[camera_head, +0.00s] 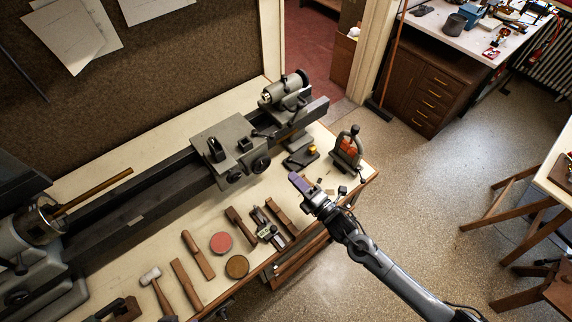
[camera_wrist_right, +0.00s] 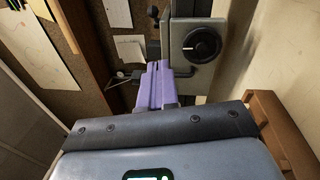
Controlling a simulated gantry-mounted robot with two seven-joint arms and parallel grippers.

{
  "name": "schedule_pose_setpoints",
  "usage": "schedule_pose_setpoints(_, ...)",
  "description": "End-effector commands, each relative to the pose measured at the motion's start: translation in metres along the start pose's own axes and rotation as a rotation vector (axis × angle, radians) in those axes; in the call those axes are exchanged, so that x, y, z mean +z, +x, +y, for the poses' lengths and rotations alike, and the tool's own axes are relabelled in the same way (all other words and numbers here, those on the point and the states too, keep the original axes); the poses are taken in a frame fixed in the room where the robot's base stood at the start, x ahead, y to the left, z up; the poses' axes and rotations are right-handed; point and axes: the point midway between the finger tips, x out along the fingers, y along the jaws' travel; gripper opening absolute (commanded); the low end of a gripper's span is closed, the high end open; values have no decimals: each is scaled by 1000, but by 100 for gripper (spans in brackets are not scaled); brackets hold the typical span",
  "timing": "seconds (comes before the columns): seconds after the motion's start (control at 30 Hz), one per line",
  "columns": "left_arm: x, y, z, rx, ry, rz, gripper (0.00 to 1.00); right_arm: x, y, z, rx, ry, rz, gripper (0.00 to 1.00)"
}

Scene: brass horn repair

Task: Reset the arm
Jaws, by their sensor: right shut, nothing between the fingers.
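My right gripper (camera_head: 298,182) reaches in from the lower right in the head view and hovers over the right part of the workbench (camera_head: 95,187), near its front edge. Its purple fingers are closed together with nothing between them. In the right wrist view the purple fingers (camera_wrist_right: 156,85) point away from the camera, with the lathe beyond them. My left gripper does not show in either view.
A grey lathe (camera_head: 217,143) runs along the bench. A red-and-grey clamp device (camera_head: 347,147) stands at the bench's right end. Hammers, a red disc (camera_head: 221,243), a brown disc (camera_head: 237,267) and wooden-handled tools lie along the front. Open floor (camera_head: 420,200) lies to the right.

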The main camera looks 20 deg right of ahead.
Motion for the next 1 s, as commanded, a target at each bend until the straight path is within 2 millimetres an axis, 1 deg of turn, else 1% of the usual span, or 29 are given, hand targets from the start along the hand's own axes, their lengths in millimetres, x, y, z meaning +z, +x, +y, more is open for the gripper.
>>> schedule_pose_setpoints(0.13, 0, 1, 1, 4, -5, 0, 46, -1, -9, -1, -2, 1, 0, 0)
schedule_pose_setpoints(0.23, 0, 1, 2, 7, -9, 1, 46, -6, -18, -10, -18, 11, 1, 0)
schedule_pose_setpoints(0.33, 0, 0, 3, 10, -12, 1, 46, -20, -34, -28, -52, 42, -1, 0)
schedule_pose_setpoints(0.4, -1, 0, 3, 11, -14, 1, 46, -32, -50, -41, -77, 80, -13, 0)
schedule_pose_setpoints(0.43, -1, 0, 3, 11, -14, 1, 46, -39, -57, -42, -80, 100, -20, 0)
schedule_pose_setpoints(0.53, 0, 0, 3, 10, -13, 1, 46, -58, -77, -35, -84, 174, -52, 0)
schedule_pose_setpoints(0.63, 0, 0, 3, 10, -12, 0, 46, -70, -98, -28, -159, 294, -118, 0)
schedule_pose_setpoints(0.73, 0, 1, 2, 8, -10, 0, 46, -71, -118, -23, -277, 462, -206, 0)
schedule_pose_setpoints(0.87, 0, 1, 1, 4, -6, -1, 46, -69, -148, -16, -439, 696, -339, 0)
schedule_pose_setpoints(1.0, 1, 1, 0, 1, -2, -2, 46, -63, -188, -4, -612, 954, -527, 0)
